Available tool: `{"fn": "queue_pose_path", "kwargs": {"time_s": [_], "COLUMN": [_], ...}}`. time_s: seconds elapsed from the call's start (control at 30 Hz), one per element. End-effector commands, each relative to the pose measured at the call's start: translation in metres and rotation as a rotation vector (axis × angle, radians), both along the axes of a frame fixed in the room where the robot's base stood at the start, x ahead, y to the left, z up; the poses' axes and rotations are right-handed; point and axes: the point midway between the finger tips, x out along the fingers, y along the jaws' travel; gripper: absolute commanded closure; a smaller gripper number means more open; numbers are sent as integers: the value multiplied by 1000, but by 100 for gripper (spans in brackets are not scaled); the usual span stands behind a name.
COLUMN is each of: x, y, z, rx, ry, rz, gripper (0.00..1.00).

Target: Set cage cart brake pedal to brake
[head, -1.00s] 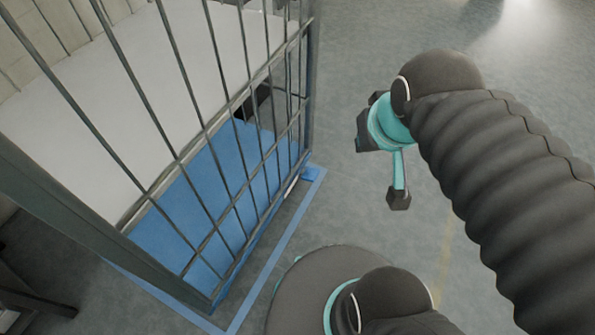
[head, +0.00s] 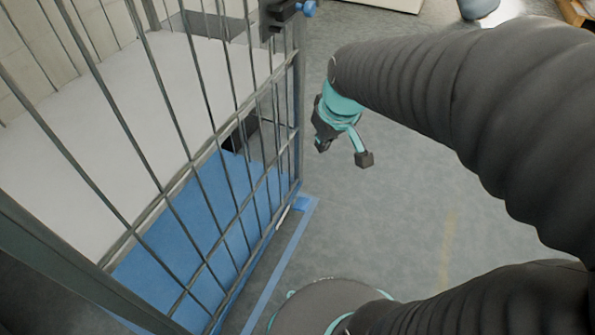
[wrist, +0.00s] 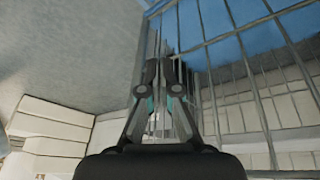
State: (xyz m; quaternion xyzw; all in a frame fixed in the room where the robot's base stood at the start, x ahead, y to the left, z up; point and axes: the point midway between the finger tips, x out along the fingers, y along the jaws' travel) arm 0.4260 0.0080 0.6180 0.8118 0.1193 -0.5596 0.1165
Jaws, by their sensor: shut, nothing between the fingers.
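The cage cart (head: 296,110) stands on the left of the head view, with grey bars, a blue base and a white load inside. A small blue piece (head: 304,203) sits low at its near right corner; I cannot tell whether this is the brake pedal or what position it is in. My gripper (head: 322,143) is right of the cage bars, apart from them in the head view and above the floor. In the wrist view my gripper (wrist: 160,75) is shut and empty, with cage bars beyond and to its right.
A dark bracket with a blue knob (head: 308,9) is at the cage's upper right. Blue floor tape (head: 268,290) runs along its lower side. The grey floor (head: 410,205) to the right is clear. A pallet edge (head: 577,12) shows at the top right.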

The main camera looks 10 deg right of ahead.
Motion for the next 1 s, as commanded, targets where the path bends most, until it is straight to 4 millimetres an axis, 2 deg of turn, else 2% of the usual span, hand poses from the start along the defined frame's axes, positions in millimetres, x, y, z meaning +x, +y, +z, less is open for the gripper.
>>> {"fn": "queue_pose_path", "kwargs": {"time_s": [0.03, 0.2, 0.37, 0.5, 0.63, 0.8, 0.9, 1.0], "x": [15, 59, 95, 122, 142, 157, 162, 163], "y": [0, -1, -2, -4, -7, -11, -12, -14], "z": [-16, -62, -114, -166, -220, -289, -319, -340], "rx": [-5, -24, -38, -50, -60, -71, -76, -79], "ry": [21, 60, 96, 125, 152, 183, 194, 202], "rz": [31, 143, 245, 335, 415, 512, 552, 581], "gripper": [100, 100, 100, 100, 100, 100, 100, 100]}}
